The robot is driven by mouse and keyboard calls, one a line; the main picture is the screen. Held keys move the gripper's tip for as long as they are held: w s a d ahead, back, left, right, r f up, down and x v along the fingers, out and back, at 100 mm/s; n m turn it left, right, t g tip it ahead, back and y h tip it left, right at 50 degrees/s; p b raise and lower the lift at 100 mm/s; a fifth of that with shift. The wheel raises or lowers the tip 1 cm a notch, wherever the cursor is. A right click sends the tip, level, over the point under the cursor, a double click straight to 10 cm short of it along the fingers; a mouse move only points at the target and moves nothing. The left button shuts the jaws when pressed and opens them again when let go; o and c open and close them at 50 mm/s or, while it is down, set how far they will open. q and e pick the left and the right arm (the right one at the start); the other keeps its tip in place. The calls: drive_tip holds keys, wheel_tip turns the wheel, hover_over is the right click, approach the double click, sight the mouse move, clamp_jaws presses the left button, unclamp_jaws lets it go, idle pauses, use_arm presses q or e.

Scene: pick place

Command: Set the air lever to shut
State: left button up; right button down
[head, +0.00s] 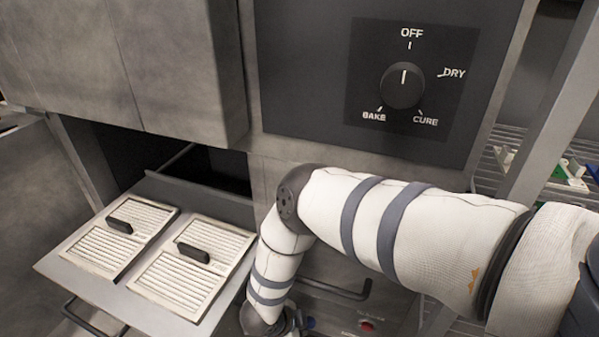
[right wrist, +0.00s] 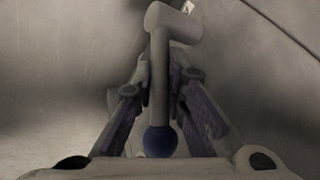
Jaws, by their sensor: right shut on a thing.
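The air lever (right wrist: 158,85) shows in the right wrist view as a grey rod with a blue ball knob (right wrist: 160,142) at its near end. Its far end joins a thick grey hub (right wrist: 173,24) against a grey panel. My right gripper (right wrist: 160,72) has a finger on each side of the rod and is shut on it, with the knob between the fingers and the palm. A small white mark beside the hub is cut off and unreadable. In the head view my right arm reaches down to the lower edge, where its gripper is hidden. My left gripper is not in view.
A dial (head: 403,85) on a dark panel points up to OFF. An open drawer (head: 60,262) holds two slatted white plates (head: 180,285) with black handles. A red button (head: 367,325) and a dark bar handle (head: 335,290) are low beside my arm. A wire shelf stands at right.

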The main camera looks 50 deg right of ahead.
drive_tip(key=shift+s+r+p, duration=0.1)
drive_tip(key=shift+r+p, duration=0.1)
drive_tip(key=shift+p, duration=0.25)
use_arm(q)
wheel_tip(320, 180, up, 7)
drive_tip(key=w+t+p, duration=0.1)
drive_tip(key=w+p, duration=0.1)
drive_tip(key=p, duration=0.5)
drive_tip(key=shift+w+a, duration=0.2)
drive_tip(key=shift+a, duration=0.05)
use_arm(e)
drive_tip(key=shift+s+d+f+m+t+y, duration=0.2)
drive_tip(key=shift+s+f+t+y, duration=0.25)
drive_tip(key=shift+t, duration=0.5)
drive_tip(key=shift+s+d+f+m+t+y, duration=0.1)
drive_tip(key=shift+s+f+m+t+y, duration=0.2)
drive_tip(key=shift+f+t, duration=0.45)
drive_tip(key=shift+s+d+f+m+t+y, duration=0.1)
drive_tip(key=shift+s+f+m+t+y, duration=0.25)
drive_tip(key=shift+t, duration=0.75)
drive_tip(key=c, duration=1.9)
unclamp_jaws()
drive_tip(key=shift+w, duration=0.1)
drive_tip(key=shift+r, duration=0.1)
